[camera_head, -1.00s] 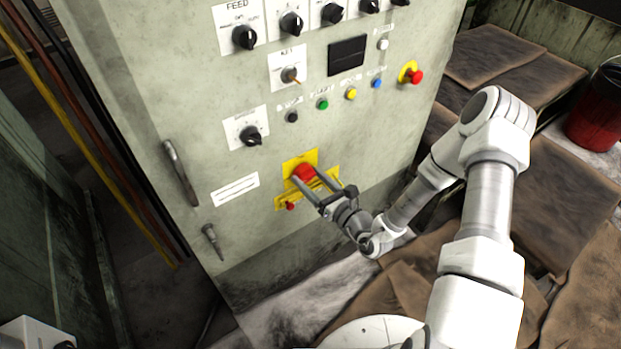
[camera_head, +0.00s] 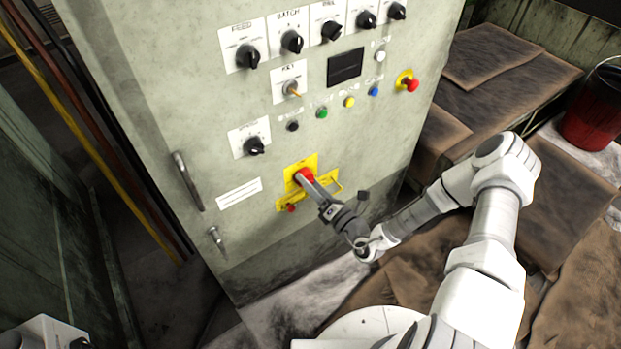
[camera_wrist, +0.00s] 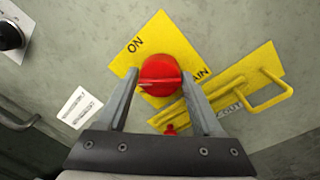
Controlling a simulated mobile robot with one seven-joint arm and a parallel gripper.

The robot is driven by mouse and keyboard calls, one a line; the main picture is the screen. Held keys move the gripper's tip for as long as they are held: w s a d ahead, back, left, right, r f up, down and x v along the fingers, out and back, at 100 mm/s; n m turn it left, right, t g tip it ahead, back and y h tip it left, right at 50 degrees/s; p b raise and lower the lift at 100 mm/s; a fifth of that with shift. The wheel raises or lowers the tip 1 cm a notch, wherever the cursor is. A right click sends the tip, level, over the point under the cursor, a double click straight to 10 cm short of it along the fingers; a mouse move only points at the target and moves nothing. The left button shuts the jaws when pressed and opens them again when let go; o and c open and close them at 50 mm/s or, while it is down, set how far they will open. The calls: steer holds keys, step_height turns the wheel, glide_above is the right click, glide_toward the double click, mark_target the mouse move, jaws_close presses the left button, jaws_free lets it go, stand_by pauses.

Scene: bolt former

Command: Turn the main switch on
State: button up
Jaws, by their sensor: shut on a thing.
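The main switch is a red knob (camera_head: 303,175) on a yellow plate (camera_head: 313,161), low on the grey-green cabinet front. In the wrist view the red knob (camera_wrist: 160,73) sits between the two fingertips of my gripper (camera_wrist: 160,82), which is shut on it. The knob's ridge runs nearly level across that picture. The plate (camera_wrist: 153,28) appears tilted there, with "ON" at its upper left and part of "MAIN" showing at the right. In the head view my gripper (camera_head: 309,182) reaches the knob from the lower right, and its fingers overlap one another.
A yellow hasp bracket (camera_wrist: 270,95) and a small red piece (camera_head: 291,208) are just below the switch. A black selector (camera_head: 254,146) is at the upper left. A red emergency button (camera_head: 411,85) is at the upper right. Brown-covered boxes (camera_head: 560,180) stand at right.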

steer(key=m+p, duration=0.1)
steer(key=m, duration=0.2)
steer(key=m+p, duration=0.1)
steer(key=m, duration=0.6)
steer(key=shift+f+m+t+h+p, duration=0.3)
steer(key=shift+t+p, duration=0.1)
steer(key=shift+s, duration=0.1)
steer(key=o, duration=1.3)
steer(key=shift+r, duration=0.1)
